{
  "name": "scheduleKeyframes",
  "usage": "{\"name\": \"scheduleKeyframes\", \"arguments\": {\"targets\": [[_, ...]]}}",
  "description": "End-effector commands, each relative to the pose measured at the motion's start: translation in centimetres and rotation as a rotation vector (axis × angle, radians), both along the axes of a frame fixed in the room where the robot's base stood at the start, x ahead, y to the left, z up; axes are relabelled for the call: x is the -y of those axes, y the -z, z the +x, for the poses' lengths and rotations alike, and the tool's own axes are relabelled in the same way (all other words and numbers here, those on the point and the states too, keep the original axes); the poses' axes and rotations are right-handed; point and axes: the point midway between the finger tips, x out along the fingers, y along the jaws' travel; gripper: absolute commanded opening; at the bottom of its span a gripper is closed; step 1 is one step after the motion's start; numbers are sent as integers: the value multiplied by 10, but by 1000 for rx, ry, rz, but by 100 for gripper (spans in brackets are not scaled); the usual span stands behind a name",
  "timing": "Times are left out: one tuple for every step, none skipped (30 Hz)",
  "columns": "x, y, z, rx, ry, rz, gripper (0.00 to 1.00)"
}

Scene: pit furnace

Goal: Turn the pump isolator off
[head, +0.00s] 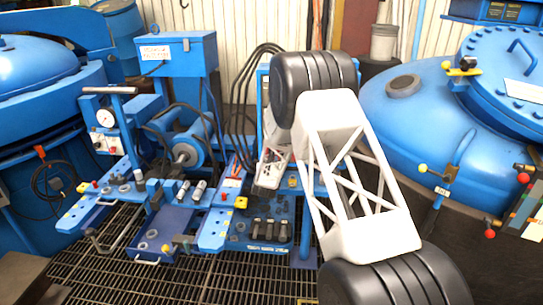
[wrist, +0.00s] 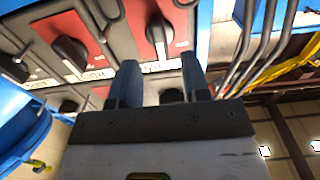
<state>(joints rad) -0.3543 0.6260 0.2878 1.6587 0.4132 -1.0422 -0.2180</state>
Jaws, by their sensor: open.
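In the wrist view my gripper (wrist: 160,82) is open, with its two dark fingers apart and pointing at a switch panel (wrist: 120,40). The panel carries several black rotary knobs, some on red plates. One red-plated knob (wrist: 157,32) lies just beyond the fingertips, and another (wrist: 70,50) is to its left. A dark knob (wrist: 172,96) shows low between the fingers, partly hidden by the gripper body. The labels are tilted and too blurred to read, so I cannot tell which knob is the pump isolator.
Grey conduits (wrist: 262,40) run beside the panel on the right in the wrist view. In the head view black hoses (head: 240,85) hang left of my arm. A blue bench with fittings (head: 215,225) stands below, and a blue vessel (head: 400,125) is at right.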

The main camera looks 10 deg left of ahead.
Motion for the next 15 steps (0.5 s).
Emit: {"name": "scheduleKeyframes", "arguments": {"targets": [[0,1,5,-1,1,0,43],[0,1,8,-1,1,0,43],[0,1,13,-1,1,0,43],[0,1,16,-1,1,0,43],[1,1,19,-1,1,0,43],[1,1,24,-1,1,0,43],[1,1,26,-1,1,0,43],[1,1,29,-1,1,-1,43],[1,1,33,-1,1,-1,43],[1,1,36,-1,1,0,43],[1,1,39,-1,1,0,43],[1,1,42,-1,1,0,43],[0,1,44,-1,1,0,43],[0,1,46,-2,0,0,43],[0,1,48,-1,0,0,43]]}}
